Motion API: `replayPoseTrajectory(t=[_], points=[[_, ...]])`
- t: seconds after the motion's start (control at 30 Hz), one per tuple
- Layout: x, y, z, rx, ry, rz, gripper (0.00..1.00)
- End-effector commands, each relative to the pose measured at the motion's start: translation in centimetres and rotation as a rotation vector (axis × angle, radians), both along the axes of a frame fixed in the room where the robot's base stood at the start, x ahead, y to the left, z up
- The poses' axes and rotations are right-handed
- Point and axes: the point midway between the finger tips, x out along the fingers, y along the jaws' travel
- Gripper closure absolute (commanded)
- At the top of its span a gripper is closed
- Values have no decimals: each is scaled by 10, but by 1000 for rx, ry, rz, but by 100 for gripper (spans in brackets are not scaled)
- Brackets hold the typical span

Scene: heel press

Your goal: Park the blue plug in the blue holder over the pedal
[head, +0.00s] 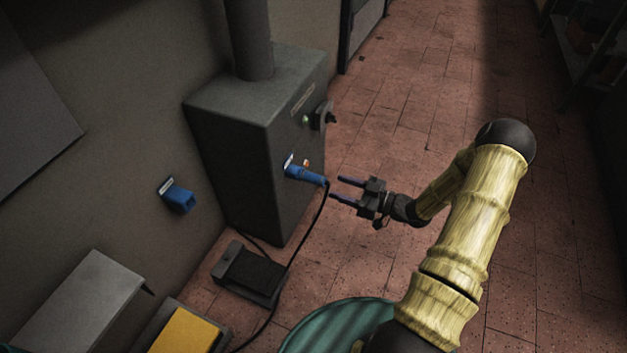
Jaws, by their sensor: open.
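The blue plug (307,175) sticks out of the front of the grey machine cabinet, with a black cable hanging from its outer end to the floor. The blue holder (179,197) is fixed on the wall left of the cabinet and looks empty. The black pedal (250,271) lies on the floor below, between the holder and the plug. My gripper (338,188) is open and empty, its two fingers pointing left at the plug's outer end. A small gap seems to separate the fingertips from the plug.
The grey cabinet (240,150) has a dark knob (325,115) and small lights on its front. The cable (290,262) runs down past the pedal. A grey box (85,300), a yellow-topped item (185,332) and a green round object (335,325) stand in front.

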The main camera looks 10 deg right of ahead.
Motion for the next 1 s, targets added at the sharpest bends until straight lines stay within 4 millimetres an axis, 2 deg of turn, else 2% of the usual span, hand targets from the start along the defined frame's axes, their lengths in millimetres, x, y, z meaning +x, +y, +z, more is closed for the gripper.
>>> replayPoseTrajectory(t=[0.27, 0.8, 1.0], points=[[6, 9, -1, 0, 0, 0, 51], [43, 58, 1, 0, 1, -3, 51], [52, 69, 0, -2, 1, -6, 51]])
